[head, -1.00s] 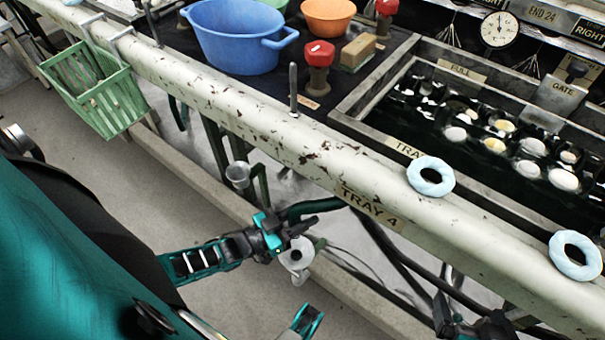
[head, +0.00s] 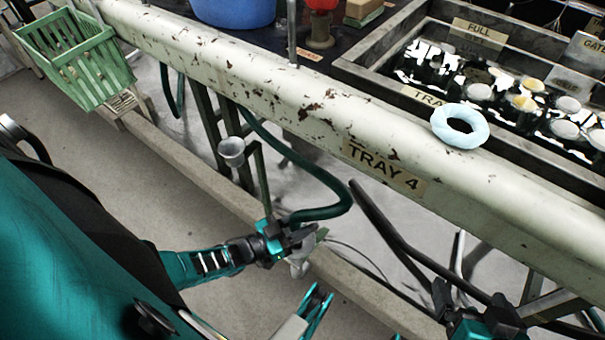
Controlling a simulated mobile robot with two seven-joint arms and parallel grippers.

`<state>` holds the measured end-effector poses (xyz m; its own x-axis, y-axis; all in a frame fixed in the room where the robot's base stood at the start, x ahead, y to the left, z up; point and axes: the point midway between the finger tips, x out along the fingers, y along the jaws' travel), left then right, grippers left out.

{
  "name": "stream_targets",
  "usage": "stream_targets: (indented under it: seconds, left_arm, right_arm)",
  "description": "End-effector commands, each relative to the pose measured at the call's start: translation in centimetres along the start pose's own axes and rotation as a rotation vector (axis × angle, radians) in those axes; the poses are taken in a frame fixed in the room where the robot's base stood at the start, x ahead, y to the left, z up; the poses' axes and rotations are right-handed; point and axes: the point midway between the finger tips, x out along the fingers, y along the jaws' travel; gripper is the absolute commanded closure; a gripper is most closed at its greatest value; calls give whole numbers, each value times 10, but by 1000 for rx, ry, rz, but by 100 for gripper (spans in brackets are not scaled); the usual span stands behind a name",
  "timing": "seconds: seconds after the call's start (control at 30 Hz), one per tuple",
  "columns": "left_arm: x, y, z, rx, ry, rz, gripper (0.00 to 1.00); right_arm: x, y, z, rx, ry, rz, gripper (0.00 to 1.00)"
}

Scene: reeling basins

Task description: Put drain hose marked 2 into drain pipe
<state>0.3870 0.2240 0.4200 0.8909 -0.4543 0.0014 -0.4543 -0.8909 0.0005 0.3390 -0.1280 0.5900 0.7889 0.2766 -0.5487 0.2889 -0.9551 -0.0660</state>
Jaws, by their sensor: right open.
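A dark green drain hose (head: 335,206) hangs from behind the long rail, loops down and ends at my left gripper (head: 300,240). The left gripper appears shut around its end; a short green piece and a pale grey tag-like part show just below the fingers. No number is readable on the hose. A grey funnel-shaped cup (head: 232,151), perhaps the drain pipe's mouth, stands up and left of the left gripper, apart from it. My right gripper (head: 470,300) is at the bottom right, its dark fingers apart and empty, partly cut off by the frame edge.
The scuffed rail (head: 300,100) labelled TRAY 4 crosses the view above both grippers. A pale blue ring (head: 460,126) lies on it. A green basket (head: 75,60) hangs at the upper left. Dark tubes and metal legs stand under the rail. Concrete floor (head: 180,190) is open at left.

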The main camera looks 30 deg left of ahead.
Motion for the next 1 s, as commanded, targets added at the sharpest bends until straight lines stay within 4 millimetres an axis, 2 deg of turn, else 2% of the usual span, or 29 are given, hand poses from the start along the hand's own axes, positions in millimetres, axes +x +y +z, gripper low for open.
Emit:
stream_targets:
  seconds: [0.37, 0.77, 0.8, 1.0]
  left_arm:
    - [1, -1, 5, 1, 1, -1, 91]
    - [0, 0, 11, 0, 1, 0, 91]
    - [0, 0, 11, 0, -1, 0, 60]
    - [0, 0, 11, -1, 0, 0, 41]
  right_arm:
    - [0, 2, -2, -1, 5, 5, 0]
    - [-1, 3, 4, 2, -8, 7, 0]
    - [-1, 3, 5, 2, -9, 7, 0]
    - [-2, 3, 5, 2, -9, 8, 0]
